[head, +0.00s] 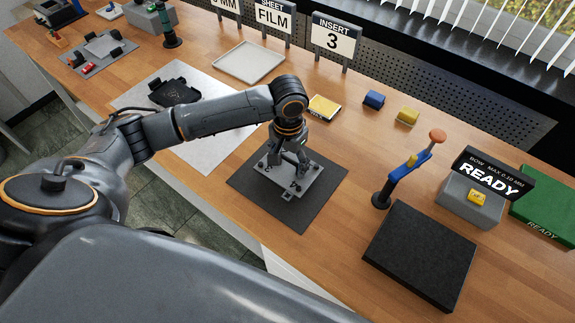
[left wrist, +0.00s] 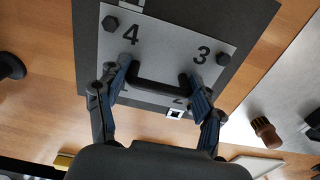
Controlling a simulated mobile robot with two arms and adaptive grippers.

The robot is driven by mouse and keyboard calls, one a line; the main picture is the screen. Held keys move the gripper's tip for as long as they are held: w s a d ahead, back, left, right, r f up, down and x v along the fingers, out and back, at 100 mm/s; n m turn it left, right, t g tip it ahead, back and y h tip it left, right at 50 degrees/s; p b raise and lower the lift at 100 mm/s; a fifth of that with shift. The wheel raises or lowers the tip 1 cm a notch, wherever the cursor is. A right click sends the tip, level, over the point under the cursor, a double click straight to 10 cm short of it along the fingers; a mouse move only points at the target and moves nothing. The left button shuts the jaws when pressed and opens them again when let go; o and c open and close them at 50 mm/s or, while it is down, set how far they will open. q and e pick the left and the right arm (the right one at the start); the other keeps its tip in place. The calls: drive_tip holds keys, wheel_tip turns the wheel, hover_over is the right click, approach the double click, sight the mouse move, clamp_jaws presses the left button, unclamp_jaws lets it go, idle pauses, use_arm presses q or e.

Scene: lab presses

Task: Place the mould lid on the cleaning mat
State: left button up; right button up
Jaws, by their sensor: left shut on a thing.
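The mould lid (head: 301,185) is a grey plate with corner bolts and a black handle. In the left wrist view the lid (left wrist: 165,35) shows the numbers 1 to 4. It lies over the dark cleaning mat (head: 299,217), inside its edges in the head view. The mat also shows around the lid in the wrist view (left wrist: 248,18). My left gripper (head: 287,160) is above the lid. In the wrist view its fingers (left wrist: 160,80) are shut on the handle. I cannot tell whether the lid touches the mat. My right gripper is not in view.
A black tray-like part (head: 174,92) lies on a light grey sheet (head: 215,135) to the left. A black slab (head: 420,253) and a blue stand with an orange knob (head: 408,170) are to the right. A yellow-topped pad (head: 324,107) and small blocks lie behind.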

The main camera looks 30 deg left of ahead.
sight(287, 169)
use_arm(q)
wheel_tip(287, 169, down, 2)
drive_tip(key=shift+f+p, duration=0.1)
drive_tip(key=shift+p, duration=0.3)
drive_tip(key=shift+f, duration=0.25)
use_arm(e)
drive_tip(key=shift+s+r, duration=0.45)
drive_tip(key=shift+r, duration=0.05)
use_arm(q)
drive_tip(key=shift+f, duration=0.1)
drive_tip(key=o, duration=1.3)
drive_tip(key=shift+s, duration=0.1)
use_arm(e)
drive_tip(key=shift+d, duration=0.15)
use_arm(q)
wheel_tip(287, 169, up, 12)
drive_tip(key=shift+r+b, duration=0.1)
drive_tip(key=shift+b, duration=0.9)
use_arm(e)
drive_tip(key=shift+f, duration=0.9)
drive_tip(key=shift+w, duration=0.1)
